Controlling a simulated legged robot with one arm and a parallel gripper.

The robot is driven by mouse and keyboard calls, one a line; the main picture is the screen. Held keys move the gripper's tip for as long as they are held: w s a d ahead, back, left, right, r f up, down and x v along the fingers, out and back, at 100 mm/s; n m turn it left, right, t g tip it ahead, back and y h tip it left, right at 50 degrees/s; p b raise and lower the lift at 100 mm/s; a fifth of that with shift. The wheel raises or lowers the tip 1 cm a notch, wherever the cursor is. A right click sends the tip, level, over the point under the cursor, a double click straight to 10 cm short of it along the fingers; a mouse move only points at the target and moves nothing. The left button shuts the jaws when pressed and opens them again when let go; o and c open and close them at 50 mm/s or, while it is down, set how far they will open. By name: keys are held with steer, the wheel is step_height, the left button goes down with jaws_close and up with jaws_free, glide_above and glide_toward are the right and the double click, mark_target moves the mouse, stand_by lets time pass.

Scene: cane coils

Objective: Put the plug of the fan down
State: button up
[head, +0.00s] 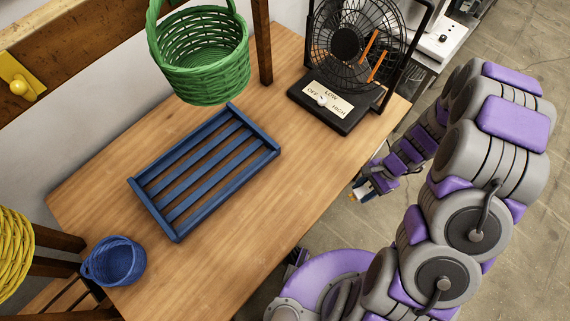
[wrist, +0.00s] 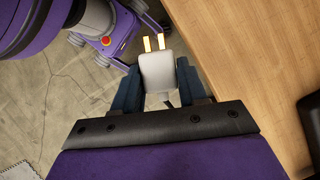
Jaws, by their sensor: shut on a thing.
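The plug (wrist: 157,73) is pale, with two brass prongs pointing away from my gripper. In the wrist view, my gripper (wrist: 160,86) is shut on it, one dark finger on each side. Part of a cord shows below the plug. In the head view, my gripper (head: 362,193) is beside the table's right edge, over the floor. The fan (head: 346,55) stands at the table's far right corner, with a black cage and a base panel marked OFF, LOW and HIGH. The cord's path from the fan to the plug cannot be made out.
The wooden table (head: 285,165) has bare top in front of the fan and along its right side. A blue slatted tray (head: 205,172) lies in the middle. A green basket (head: 200,70) is at the back, a blue basket (head: 114,262) near the left end, a yellow basket (head: 14,250) beyond it.

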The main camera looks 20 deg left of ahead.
steer(key=shift+s+a+f, duration=0.1)
steer(key=shift+s+a, duration=0.05)
steer(key=shift+a, duration=0.3)
steer(key=b, duration=0.3)
glide_above(334, 160)
steer(key=w, duration=0.1)
steer(key=shift+d+f, duration=0.2)
steer(key=shift+f, duration=0.6)
steer(key=shift+w+d+f, duration=0.1)
steer(key=shift+d+f, duration=0.15)
steer(key=shift+f, duration=0.15)
step_height(334, 160, down, 2)
steer(key=shift+d+f+b, duration=0.1)
steer(key=shift+d+b, duration=0.05)
steer(key=shift+b, duration=0.3)
steer(key=shift+f, duration=0.25)
steer(key=shift+a+r, duration=0.1)
steer(key=shift+a, duration=0.1)
steer(key=shift+a, duration=0.1)
steer(key=shift+f, duration=0.6)
